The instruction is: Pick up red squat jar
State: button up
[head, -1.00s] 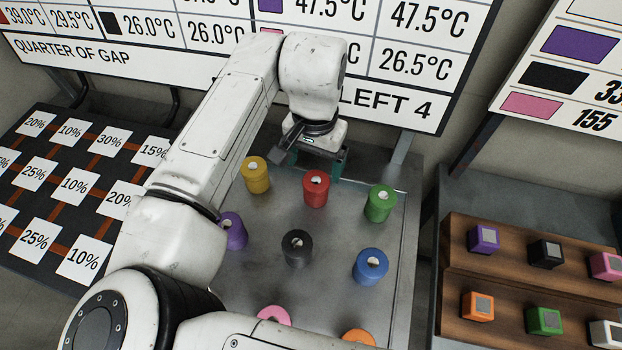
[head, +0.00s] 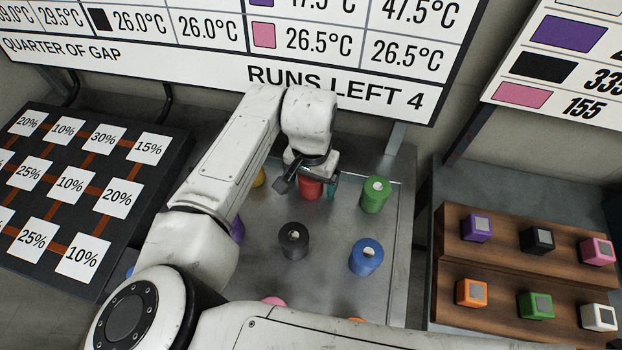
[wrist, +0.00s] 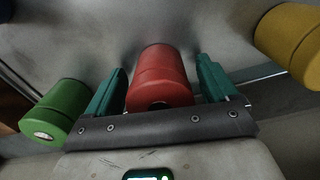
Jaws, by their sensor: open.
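The red squat jar (head: 310,188) stands on the grey metal table, partly hidden behind my gripper in the head view. In the wrist view the red jar (wrist: 160,78) lies between the two teal fingers of my gripper (wrist: 161,88). The fingers are open, one on each side of the jar, with a visible gap on both sides. In the head view my gripper (head: 312,186) is low at the jar, and its fingertips are mostly hidden.
A green jar (head: 375,195) stands to the right and a yellow jar (head: 258,177) to the left, partly behind my arm. Black (head: 293,241) and blue (head: 366,257) jars stand nearer. Wooden steps (head: 510,262) with coloured cubes are at the right.

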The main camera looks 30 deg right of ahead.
jog(key=c, duration=1.2)
jog(key=shift+r, duration=0.1)
